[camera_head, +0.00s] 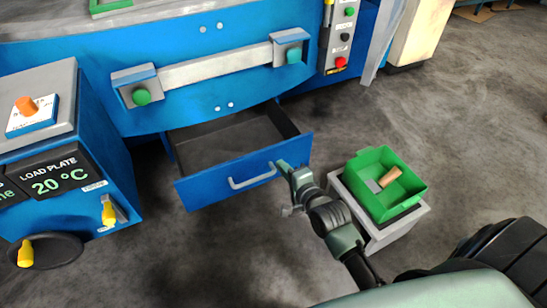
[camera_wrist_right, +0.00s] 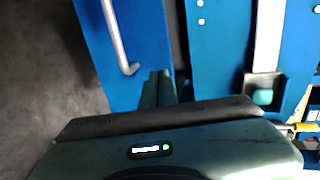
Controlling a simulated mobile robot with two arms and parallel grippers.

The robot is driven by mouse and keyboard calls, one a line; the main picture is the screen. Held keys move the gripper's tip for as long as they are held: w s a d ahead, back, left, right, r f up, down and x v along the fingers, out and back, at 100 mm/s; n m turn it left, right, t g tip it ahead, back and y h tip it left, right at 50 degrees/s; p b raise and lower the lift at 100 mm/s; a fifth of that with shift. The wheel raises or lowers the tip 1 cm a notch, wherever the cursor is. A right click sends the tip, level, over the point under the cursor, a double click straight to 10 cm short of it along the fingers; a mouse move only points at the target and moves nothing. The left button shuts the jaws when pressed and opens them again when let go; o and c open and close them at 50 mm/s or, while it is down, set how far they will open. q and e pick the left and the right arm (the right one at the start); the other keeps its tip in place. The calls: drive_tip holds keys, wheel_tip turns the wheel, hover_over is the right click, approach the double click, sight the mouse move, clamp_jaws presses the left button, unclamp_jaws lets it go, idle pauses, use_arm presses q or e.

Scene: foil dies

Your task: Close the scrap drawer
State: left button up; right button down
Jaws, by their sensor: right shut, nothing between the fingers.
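The blue scrap drawer (camera_head: 243,170) stands pulled out below the blue machine, and its dark inside looks empty. A pale bar handle (camera_head: 252,177) is on its front. My right gripper (camera_head: 281,166) is at the drawer front, just right of the handle's right end. It is shut with nothing in it; whether it touches the front I cannot tell. In the right wrist view the shut fingers (camera_wrist_right: 158,78) lie over the blue drawer front (camera_wrist_right: 140,50), beside the end of the handle (camera_wrist_right: 117,40). My left gripper is not in view.
A green bin (camera_head: 390,185) with small pieces in it stands on a grey stand right of the drawer. A blue unit with a "LOAD PLATE 20 °C" panel (camera_head: 55,175) and yellow knobs is at the left. Bare floor (camera_head: 210,245) lies before the drawer.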

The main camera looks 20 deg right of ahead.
sight(270, 151)
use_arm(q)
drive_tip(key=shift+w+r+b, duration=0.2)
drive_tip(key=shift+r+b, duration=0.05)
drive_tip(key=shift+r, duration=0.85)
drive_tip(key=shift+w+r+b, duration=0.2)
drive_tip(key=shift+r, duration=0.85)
use_arm(e)
drive_tip(key=shift+r+x, duration=0.2)
drive_tip(key=shift+x, duration=0.7)
drive_tip(key=shift+r+x, duration=0.15)
drive_tip(key=shift+x, duration=0.75)
drive_tip(key=shift+r+x, duration=0.2)
drive_tip(key=shift+x, duration=0.7)
drive_tip(key=shift+w, duration=0.15)
use_arm(q)
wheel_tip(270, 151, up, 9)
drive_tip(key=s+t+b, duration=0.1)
drive_tip(key=b, duration=0.4)
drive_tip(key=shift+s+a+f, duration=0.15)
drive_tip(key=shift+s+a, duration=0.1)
use_arm(e)
drive_tip(key=w, duration=1.9)
drive_tip(key=shift+a, duration=0.3)
